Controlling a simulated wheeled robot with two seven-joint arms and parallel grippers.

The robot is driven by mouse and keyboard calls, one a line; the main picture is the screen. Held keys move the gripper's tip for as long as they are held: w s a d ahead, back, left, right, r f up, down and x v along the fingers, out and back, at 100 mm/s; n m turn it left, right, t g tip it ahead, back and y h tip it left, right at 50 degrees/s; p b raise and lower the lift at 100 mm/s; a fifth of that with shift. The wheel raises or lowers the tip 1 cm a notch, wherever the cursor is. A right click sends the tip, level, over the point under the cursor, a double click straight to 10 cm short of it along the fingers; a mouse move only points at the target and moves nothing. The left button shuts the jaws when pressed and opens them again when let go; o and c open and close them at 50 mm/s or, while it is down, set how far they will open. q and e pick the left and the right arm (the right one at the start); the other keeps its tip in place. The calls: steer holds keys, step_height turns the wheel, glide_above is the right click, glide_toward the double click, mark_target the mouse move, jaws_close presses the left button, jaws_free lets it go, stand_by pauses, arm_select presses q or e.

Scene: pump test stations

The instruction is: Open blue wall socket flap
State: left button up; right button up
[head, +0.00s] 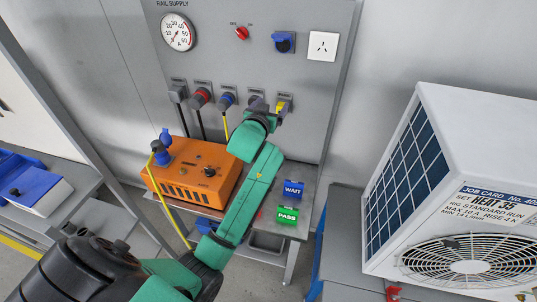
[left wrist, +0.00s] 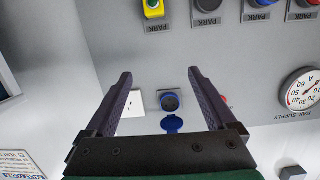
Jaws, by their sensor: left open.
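The blue wall socket (head: 284,44) is on the grey panel, left of a white socket. In the left wrist view, which is upside down, the socket (left wrist: 170,101) shows a dark round face in a blue ring. Its blue round flap (left wrist: 172,124) stands off the face on the wall-top side, so the flap looks raised. My left gripper (head: 259,101) is in front of the panel, lower than the socket. In the left wrist view its two fingers (left wrist: 160,72) are apart and empty, with the socket beyond the gap between them. My right gripper is out of view.
A white socket (head: 323,46), a red switch (head: 242,33) and a dial (head: 177,33) share the panel. A row of parked plugs (head: 228,101) hangs below. An orange pump box (head: 192,172) stands underneath. A large white unit (head: 470,150) fills the right.

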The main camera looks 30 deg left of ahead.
arm_select(q)
steer(key=s+d+f+g, duration=0.1)
steer(key=s+f, duration=0.1)
steer(key=f, duration=0.5)
steer(key=s+d+f+m+g+h, duration=0.1)
steer(key=s+f+g, duration=0.1)
steer(key=f, duration=0.5)
steer(key=shift+s+b, duration=0.4)
steer(key=shift+b, duration=0.05)
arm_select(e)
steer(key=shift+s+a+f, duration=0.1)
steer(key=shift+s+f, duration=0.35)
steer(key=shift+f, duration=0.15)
arm_select(q)
steer(key=shift+a, duration=0.1)
